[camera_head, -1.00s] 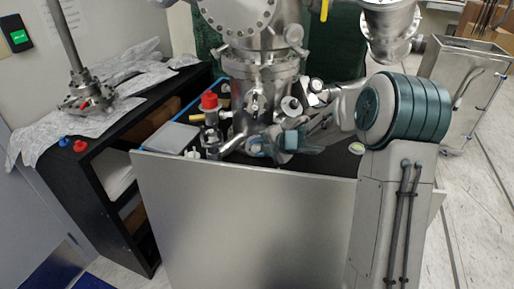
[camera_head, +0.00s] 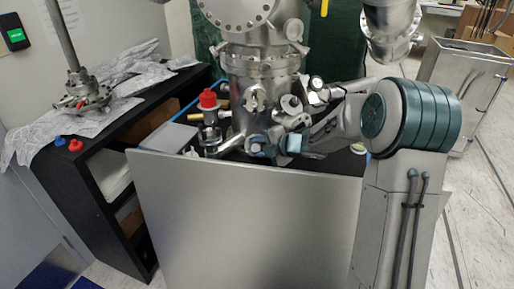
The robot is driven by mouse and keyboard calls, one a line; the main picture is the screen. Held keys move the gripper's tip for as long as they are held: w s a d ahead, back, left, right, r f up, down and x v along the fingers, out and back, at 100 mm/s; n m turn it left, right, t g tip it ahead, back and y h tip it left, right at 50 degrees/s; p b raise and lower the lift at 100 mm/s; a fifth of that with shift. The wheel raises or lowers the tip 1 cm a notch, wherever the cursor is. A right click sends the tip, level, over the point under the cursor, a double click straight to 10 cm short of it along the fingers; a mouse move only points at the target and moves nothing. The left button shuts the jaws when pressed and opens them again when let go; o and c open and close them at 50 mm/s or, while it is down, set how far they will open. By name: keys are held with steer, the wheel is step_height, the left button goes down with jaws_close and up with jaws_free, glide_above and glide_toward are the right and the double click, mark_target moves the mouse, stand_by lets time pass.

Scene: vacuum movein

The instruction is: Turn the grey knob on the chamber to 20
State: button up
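The steel chamber (camera_head: 262,68) stands upright at the upper middle, with flanges and small fittings around its lower part. A round light-grey disc (camera_head: 291,104), possibly the grey knob, shows on its lower right side; no scale or number can be read. My arm reaches in from the right, and its teal and grey end, my gripper (camera_head: 268,146), is low in front of the chamber, below and left of that disc. The fingers are small and blend with the metal fittings, so their opening and any contact are unclear.
A wide grey panel (camera_head: 245,215) stands in front of the chamber. A red-capped valve (camera_head: 208,100) is left of it. A black shelf (camera_head: 108,185) with foil and small red and blue parts is at left. A steel box (camera_head: 462,85) stands at the right back.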

steer(key=shift+o, duration=1.2)
steer(key=shift+a+r, duration=0.1)
steer(key=p+v, duration=0.1)
steer(key=v, duration=1.3)
steer(key=shift+p, duration=0.4)
